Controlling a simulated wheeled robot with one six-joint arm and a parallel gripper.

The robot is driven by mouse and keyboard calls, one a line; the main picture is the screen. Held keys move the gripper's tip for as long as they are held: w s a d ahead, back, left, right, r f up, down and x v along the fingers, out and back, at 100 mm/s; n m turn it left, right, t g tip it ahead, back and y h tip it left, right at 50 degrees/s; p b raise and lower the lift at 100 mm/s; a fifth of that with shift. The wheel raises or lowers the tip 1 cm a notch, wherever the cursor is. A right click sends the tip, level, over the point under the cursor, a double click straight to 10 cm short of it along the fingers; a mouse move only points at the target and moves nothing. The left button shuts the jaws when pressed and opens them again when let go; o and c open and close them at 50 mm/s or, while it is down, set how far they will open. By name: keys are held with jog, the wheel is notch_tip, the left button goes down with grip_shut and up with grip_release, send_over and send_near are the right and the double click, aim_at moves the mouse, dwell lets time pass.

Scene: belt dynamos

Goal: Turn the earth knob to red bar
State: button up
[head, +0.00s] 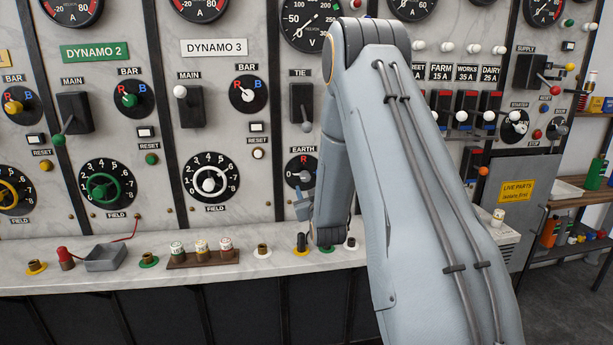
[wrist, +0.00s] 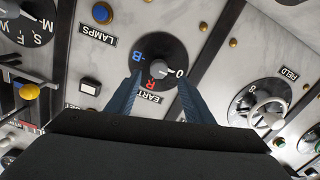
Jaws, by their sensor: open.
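The earth knob is a pale pointer knob on a round black dial under the EARTH label, in the head view (head: 304,175) and in the wrist view (wrist: 173,69). Its dial (wrist: 152,47) carries a white 0, a red R and a blue B. The pointer seems to lie toward the 0, away from the red R. My gripper (wrist: 159,79) is open, its two blue-grey fingers apart, with the tips near the lower part of the dial and the knob between their lines. In the head view my gripper (head: 303,205) is just below the dial, partly hidden by my arm.
A marble shelf (head: 210,273) runs below the panel, with several small sockets, fuses and a grey tray (head: 106,257). The TIE switch (head: 302,104) sits above the earth dial. The DYNAMO 3 field wheel (head: 209,185) is to its left.

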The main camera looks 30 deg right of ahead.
aim_at(306, 178)
jog(key=p+x, duration=0.2)
jog(key=x, duration=0.6)
jog(key=shift+r+p, duration=0.15)
jog(key=shift+p, duration=0.2)
jog(key=shift+s, duration=0.1)
jog(key=c, duration=1.1)
jog(key=shift+o, duration=0.2)
